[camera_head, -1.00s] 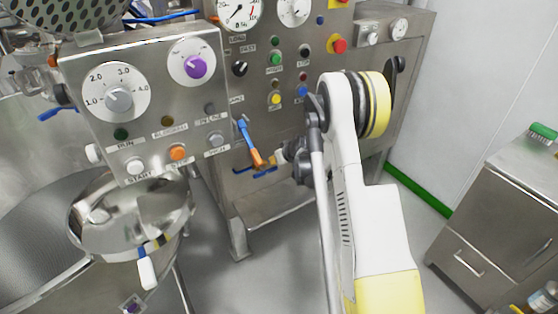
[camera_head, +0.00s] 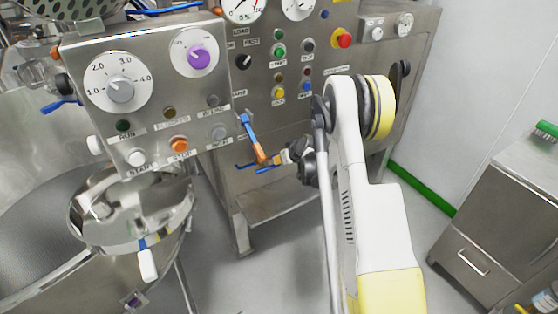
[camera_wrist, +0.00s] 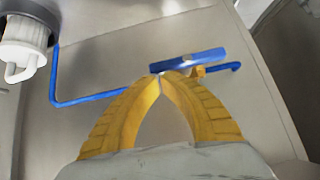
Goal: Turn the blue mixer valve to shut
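A slim blue valve handle (camera_head: 249,127) slants down to an orange part (camera_head: 261,153) at the lower front of the steel cabinet. A blue bar, which seems to be this handle, lies just beyond my fingertips in the wrist view (camera_wrist: 195,60). My gripper (camera_head: 274,160) reaches in from the right, close beside the orange part. In the wrist view its yellow fingers (camera_wrist: 162,76) arch together and their tips meet, with nothing visible between them. The tips overlap the bar's left end; I cannot tell whether they touch it.
A thin blue bent pipe (camera_wrist: 90,99) runs behind the fingers along the panel. The control box (camera_head: 140,95) with dials and buttons stands at the left, above a steel bowl (camera_head: 130,215). A drawer cabinet (camera_head: 495,220) is at the right. Floor between is open.

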